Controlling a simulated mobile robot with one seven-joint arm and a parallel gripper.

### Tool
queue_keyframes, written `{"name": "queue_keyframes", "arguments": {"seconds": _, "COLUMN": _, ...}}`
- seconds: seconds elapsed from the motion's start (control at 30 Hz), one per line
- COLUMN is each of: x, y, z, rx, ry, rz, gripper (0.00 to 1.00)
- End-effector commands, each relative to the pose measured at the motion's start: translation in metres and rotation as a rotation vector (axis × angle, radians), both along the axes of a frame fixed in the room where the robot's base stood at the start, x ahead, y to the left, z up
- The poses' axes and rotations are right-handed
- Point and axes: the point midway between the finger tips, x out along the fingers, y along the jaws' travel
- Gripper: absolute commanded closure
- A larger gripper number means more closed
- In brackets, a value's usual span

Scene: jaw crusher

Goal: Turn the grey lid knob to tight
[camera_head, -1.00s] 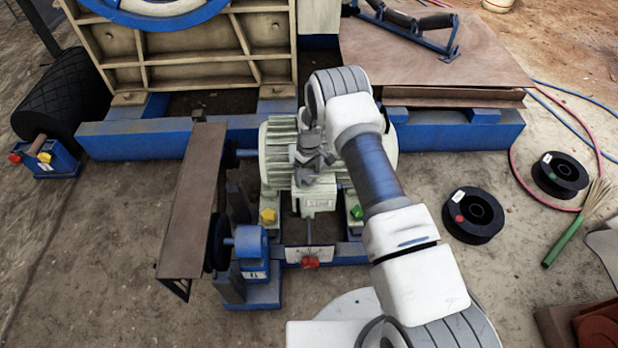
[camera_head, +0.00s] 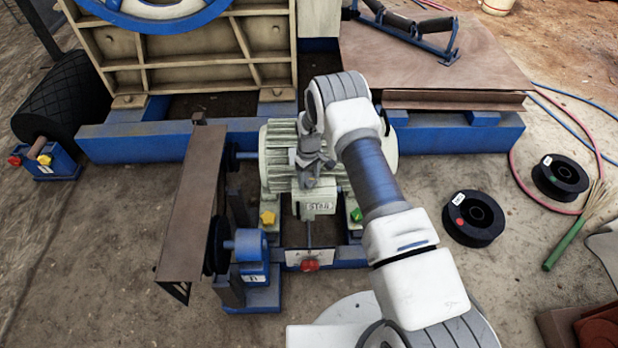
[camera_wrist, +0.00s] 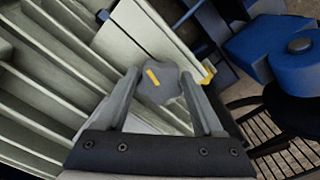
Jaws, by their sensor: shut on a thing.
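The grey lid knob (camera_wrist: 166,83) shows in the wrist view, with a short yellow line on its face that slants from upper left to lower right. It sits on the pale lid of the motor's terminal box (camera_wrist: 150,38). My gripper (camera_wrist: 160,76) has a finger on each side of the knob and is shut on it. A yellow mark (camera_wrist: 207,73) lies at the lid's right edge, apart from the knob's line. In the head view my gripper (camera_head: 309,176) is over the terminal box (camera_head: 318,202), and I cannot make out the knob there.
The ribbed motor (camera_head: 275,160) lies behind and around the box. Yellow (camera_head: 267,218) and green (camera_head: 356,214) knobs flank it. A red knob (camera_head: 310,265) sits in front. A brown guard plate (camera_head: 190,210) stands to the left. Black spools (camera_head: 474,217) lie on open ground at right.

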Motion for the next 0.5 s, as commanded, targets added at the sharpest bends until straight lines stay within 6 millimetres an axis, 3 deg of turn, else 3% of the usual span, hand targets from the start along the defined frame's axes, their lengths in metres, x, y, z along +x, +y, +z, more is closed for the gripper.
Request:
{"name": "queue_keyframes", "arguments": {"seconds": 0.27, "x": -0.0004, "y": 0.0007, "z": 0.0003, "rx": 0.000, "ry": 0.000, "rz": -0.085, "gripper": 0.87}}
{"name": "queue_keyframes", "arguments": {"seconds": 0.5, "x": -0.0009, "y": 0.0013, "z": 0.0004, "rx": -0.001, "ry": -0.001, "rz": -0.267, "gripper": 0.87}}
